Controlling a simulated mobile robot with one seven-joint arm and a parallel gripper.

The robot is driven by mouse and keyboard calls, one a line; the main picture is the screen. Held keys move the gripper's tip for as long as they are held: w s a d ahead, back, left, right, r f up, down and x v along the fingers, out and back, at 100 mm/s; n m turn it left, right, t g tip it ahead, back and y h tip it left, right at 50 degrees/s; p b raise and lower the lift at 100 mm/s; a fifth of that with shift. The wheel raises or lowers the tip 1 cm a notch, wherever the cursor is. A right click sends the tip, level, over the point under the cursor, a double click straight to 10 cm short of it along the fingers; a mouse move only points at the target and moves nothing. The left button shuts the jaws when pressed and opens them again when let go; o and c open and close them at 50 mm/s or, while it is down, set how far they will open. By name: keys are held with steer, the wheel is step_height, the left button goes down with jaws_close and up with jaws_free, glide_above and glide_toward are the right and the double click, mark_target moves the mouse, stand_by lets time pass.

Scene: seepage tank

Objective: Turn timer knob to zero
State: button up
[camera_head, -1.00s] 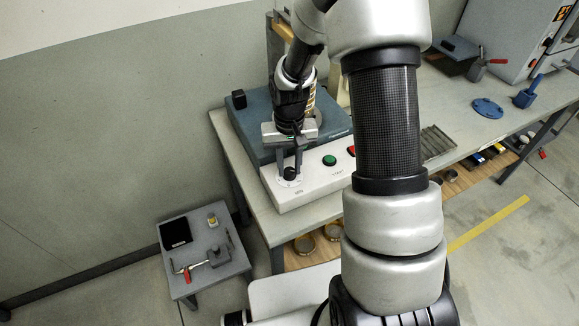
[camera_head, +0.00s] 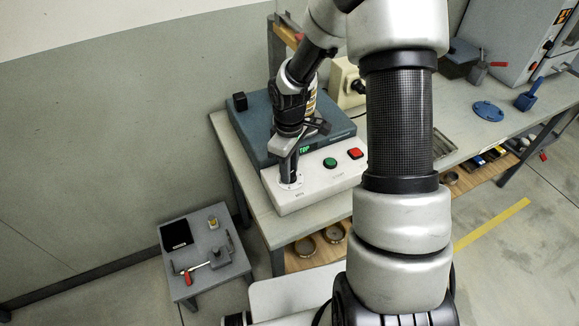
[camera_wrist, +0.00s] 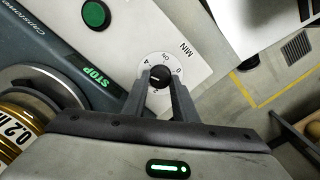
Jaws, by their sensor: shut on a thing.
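The timer knob (camera_wrist: 159,79) is a small black knob on a round white dial (camera_wrist: 157,66) with printed numbers and "MIN". It sits on the light control panel (camera_head: 318,178) of the blue-grey machine (camera_head: 257,122). My gripper (camera_wrist: 160,76) is shut on the knob, one finger on each side, pointing down at the panel. In the head view my gripper (camera_head: 290,180) stands over the dial and hides the knob. A green "STOP" display (camera_wrist: 96,79) is lit beside the dial. The knob's pointer is too small to read.
A green button (camera_head: 330,163) and a red button (camera_head: 355,153) lie right of the dial. Brass-coloured sieves (camera_wrist: 17,122) stand on the machine. A low side table (camera_head: 207,262) with tools is at lower left.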

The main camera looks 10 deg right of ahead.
steer(key=n+p, duration=0.1)
steer(key=n, duration=0.2)
steer(key=shift+r+n, duration=0.1)
steer(key=shift+n, duration=0.2)
steer(key=shift+n+p, duration=0.75)
steer(key=shift+n, duration=1.15)
steer(key=o, duration=1)
steer(key=shift+o, duration=0.2)
step_height(320, 180, up, 17)
steer(key=shift+r+p, duration=0.15)
steer(key=shift+p, duration=0.3)
